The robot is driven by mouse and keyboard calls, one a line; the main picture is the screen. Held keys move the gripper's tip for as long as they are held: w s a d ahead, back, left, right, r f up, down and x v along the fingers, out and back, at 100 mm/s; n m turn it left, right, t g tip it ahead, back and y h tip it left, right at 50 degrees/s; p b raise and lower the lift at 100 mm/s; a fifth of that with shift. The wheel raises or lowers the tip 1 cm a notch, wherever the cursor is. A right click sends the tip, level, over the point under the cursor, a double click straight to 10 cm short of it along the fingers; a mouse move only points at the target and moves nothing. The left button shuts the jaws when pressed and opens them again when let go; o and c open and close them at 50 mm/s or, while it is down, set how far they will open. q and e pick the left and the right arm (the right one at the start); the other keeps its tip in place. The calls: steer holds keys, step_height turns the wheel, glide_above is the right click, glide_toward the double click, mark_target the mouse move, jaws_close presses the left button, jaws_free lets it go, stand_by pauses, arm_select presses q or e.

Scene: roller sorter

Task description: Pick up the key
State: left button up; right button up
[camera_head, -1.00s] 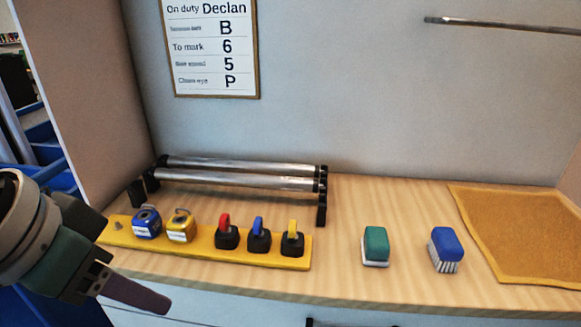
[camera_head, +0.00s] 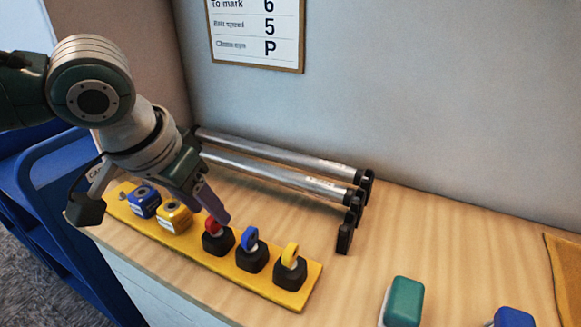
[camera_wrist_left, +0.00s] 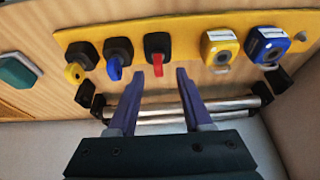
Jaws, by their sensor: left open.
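A yellow board (camera_head: 205,256) holds three black blocks, each with an upright coloured tab that looks like a key head: a red key (camera_head: 211,226), a blue key (camera_head: 250,238) and a yellow key (camera_head: 290,254). The task does not say which one is meant. My left gripper (camera_head: 217,212) is open over the red key, with one finger partly hiding it. In the left wrist view, the red key (camera_wrist_left: 158,70) lies between or just beyond the two open fingertips (camera_wrist_left: 168,72), nearer the left one. I cannot tell whether they touch it. My right gripper is out of view.
A blue lock-like block (camera_head: 144,201) and a yellow one (camera_head: 174,216) stand left on the board. Metal rollers (camera_head: 280,170) lie behind it. Bare wood lies between.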

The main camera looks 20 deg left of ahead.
mark_target(212, 226)
arm_select(q)
steer(key=x, duration=0.3)
steer(key=shift+d+f, duration=0.1)
steer(key=shift+c, duration=0.2)
jaws_close()
stand_by(0.3)
